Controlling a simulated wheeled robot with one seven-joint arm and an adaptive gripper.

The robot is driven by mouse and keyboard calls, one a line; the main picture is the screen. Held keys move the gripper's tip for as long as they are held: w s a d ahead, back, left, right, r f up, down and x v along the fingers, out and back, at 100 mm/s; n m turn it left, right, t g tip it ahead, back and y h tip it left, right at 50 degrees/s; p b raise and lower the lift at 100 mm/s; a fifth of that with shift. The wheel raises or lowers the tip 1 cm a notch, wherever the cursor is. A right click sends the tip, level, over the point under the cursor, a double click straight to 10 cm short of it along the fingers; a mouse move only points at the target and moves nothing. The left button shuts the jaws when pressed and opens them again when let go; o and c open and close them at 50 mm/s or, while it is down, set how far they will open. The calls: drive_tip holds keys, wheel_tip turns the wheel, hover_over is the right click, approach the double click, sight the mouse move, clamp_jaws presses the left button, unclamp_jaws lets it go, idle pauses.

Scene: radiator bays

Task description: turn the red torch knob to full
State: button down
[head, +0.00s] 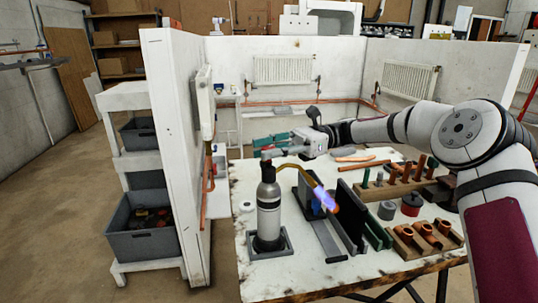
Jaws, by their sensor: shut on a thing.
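The torch (268,208) is a grey cylinder with a dark band, standing upright in a square holder (284,243) at the left of the bench. Its brass tube runs right to a nozzle with a blue-violet flame (326,199). The red torch knob (268,154) shows as a small reddish patch at the torch's top. My gripper (262,145), with green fingers, reaches in from the right at the torch head and is shut on the knob. The fingers partly hide the knob, and its turn position cannot be read.
On the bench (282,282), a dark upright plate (348,213) stands right of the flame. Copper fittings in a wooden block (427,238) and several upright tubes stand further right. A white partition wall (176,130) rises at left. Shelves with grey bins (150,238) stand beyond it.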

idle(0.4)
drive_tip(key=c, duration=1.3)
unclamp_jaws()
drive_tip(key=v, duration=1.2)
drive_tip(key=shift+a, duration=0.1)
